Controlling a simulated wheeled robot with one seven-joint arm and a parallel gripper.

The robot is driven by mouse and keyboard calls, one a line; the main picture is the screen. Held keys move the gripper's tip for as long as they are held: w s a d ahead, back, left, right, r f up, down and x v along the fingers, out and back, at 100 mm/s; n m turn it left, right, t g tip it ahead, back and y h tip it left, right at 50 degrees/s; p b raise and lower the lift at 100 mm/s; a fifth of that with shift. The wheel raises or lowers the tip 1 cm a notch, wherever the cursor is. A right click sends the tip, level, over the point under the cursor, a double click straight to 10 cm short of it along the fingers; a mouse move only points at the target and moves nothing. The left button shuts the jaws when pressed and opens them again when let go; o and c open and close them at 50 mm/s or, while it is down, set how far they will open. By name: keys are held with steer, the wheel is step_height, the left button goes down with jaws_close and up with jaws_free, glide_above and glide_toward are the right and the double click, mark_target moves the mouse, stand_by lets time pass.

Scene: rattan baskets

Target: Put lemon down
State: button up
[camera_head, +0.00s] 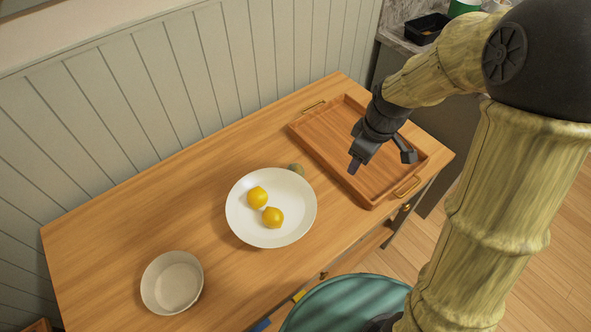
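Two yellow lemons lie in a white round plate (240,225) on the wooden table. The upper-left lemon (257,197) and the lower-right lemon (273,217) sit close together. My gripper (382,162) is above the wooden tray, to the right of the plate. Its two fingers are spread wide apart and nothing shows between them. The gripper is clear of both lemons.
The wooden tray (330,151) with metal handles stands at the table's right end. A small brownish-green round thing (297,170) lies beside the plate. An empty white bowl (173,283) stands at the lower left. A panelled wall borders the back.

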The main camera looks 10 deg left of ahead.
steer(key=w+a+n+g+y, duration=0.1)
steer(key=w+a+n, duration=0.2)
steer(key=a+n, duration=0.3)
steer(key=w+a+f+n+p, duration=0.1)
steer(key=w+a+n, duration=0.3)
steer(key=a+n, duration=0.1)
steer(key=shift+a+f+n+g+y, duration=0.15)
steer(key=shift+a+n+g+y, duration=0.25)
steer(key=shift+n, duration=0.3)
steer(key=shift+w, duration=0.15)
steer(key=p, duration=0.4)
glide_toward(297, 169)
steer(key=x, duration=0.5)
steer(key=shift+w, duration=0.15)
steer(key=shift+p+x, duration=1.05)
steer(key=shift+x, duration=1.55)
